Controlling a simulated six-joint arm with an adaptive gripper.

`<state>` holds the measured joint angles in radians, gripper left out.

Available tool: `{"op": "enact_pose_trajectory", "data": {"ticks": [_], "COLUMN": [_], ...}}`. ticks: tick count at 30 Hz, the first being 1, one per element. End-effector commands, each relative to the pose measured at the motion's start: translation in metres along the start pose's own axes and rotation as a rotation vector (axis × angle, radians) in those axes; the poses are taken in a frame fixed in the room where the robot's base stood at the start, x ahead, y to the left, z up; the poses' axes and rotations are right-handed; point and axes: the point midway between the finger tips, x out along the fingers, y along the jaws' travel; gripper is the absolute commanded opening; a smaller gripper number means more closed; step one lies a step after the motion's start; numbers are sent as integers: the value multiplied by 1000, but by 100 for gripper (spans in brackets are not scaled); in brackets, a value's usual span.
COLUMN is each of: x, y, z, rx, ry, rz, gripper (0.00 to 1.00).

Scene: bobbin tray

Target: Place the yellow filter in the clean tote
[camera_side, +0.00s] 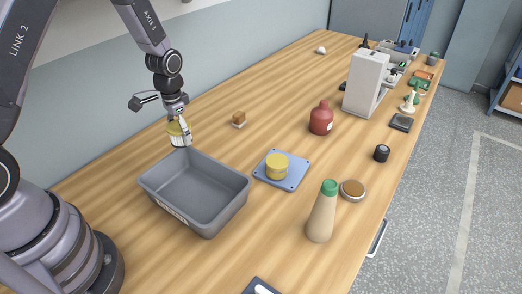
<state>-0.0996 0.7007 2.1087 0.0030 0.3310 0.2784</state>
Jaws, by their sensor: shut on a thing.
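My gripper (179,122) points down at the far left corner of the grey tote. It is shut on a small yellow and white ribbed thing, which looks like the yellow filter (180,134). The fingers hide part of it. The filter shows just behind the tote's back rim, and I cannot tell its exact height over the table. The grey tote (215,213) is open at the top and looks empty inside. It has a white label on its front left wall, too small to read.
A yellow round piece (277,166) sits on a blue plate (290,181) right of the tote. A tan bottle with a green cap (321,218), a round tin (353,190), a red bottle (321,119) and a small brown block (239,118) stand around.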

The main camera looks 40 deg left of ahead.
Motion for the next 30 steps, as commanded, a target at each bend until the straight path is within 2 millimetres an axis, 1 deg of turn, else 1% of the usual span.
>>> {"op": "enact_pose_trajectory", "data": {"ticks": [1, 3, 6, 9, 11, 13, 15, 20, 24, 27, 30], "x": [6, 14, 23, 30, 38, 51, 62, 80, 100, 109, 111], "y": [19, 43, 71, 89, 94, 97, 97, 96, 96, 96, 96], "z": [6, 13, 24, 33, 37, 38, 38, 38, 38, 37, 37], "rx": [32, 69, 116, 145, 154, 158, 156, 156, 155, 156, 156], "ry": [-6, -7, -5, -4, -6, -6, -4, -3, -4, -2, 0], "rz": [1, 1, 0, 0, 0, 1, 1, 1, 0, 0, 0], "gripper": [27, 27, 27, 27, 27, 27, 27, 27, 27, 27, 27]}}
